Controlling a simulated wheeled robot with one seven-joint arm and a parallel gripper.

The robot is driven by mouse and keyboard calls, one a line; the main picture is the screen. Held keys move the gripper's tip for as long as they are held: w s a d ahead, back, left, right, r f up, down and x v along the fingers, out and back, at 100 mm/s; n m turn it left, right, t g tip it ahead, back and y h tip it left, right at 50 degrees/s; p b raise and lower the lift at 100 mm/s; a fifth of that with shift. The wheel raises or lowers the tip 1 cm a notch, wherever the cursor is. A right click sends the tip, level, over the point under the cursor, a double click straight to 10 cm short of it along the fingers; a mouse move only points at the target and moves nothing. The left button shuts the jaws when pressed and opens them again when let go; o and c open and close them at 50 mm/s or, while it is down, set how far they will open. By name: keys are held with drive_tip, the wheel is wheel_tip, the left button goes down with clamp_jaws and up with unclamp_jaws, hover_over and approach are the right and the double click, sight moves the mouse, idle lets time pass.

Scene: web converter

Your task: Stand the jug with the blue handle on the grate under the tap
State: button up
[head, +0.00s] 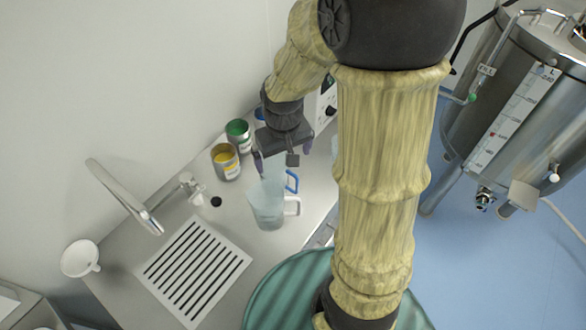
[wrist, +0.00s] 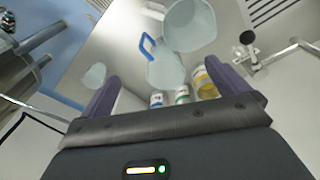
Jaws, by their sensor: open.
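The jug with the blue handle (head: 291,181) stands on the counter, its clear body partly hidden behind a white-handled jug in the head view. In the wrist view the blue-handled jug (wrist: 165,70) lies ahead between the fingers, handle toward the upper left. My gripper (head: 283,157) is open and empty, above and behind this jug; no contact shows. Its two fingers also show in the wrist view (wrist: 164,70). The slotted grate (head: 240,262) is bare, at the front left of the counter. The tap (head: 125,196) reaches out from the wall side, its spout over the grate's back edge.
The white-handled jug (head: 267,207) stands close in front of the blue-handled one. Cans with yellow (head: 226,163), green (head: 238,136) and blue stand behind, along the wall. Another clear vessel (wrist: 94,76) is at left in the wrist view. A white funnel (head: 80,258) is left of the grate.

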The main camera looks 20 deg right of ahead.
drive_tip(key=s+r+m+t, duration=0.1)
drive_tip(key=s, duration=0.5)
drive_tip(key=shift+s+d, duration=0.2)
drive_tip(key=shift+s, duration=0.1)
drive_tip(key=shift+c, duration=0.2)
drive_tip(key=shift+f, duration=0.15)
drive_tip(key=c, duration=1.4)
drive_tip(key=shift+o, duration=0.2)
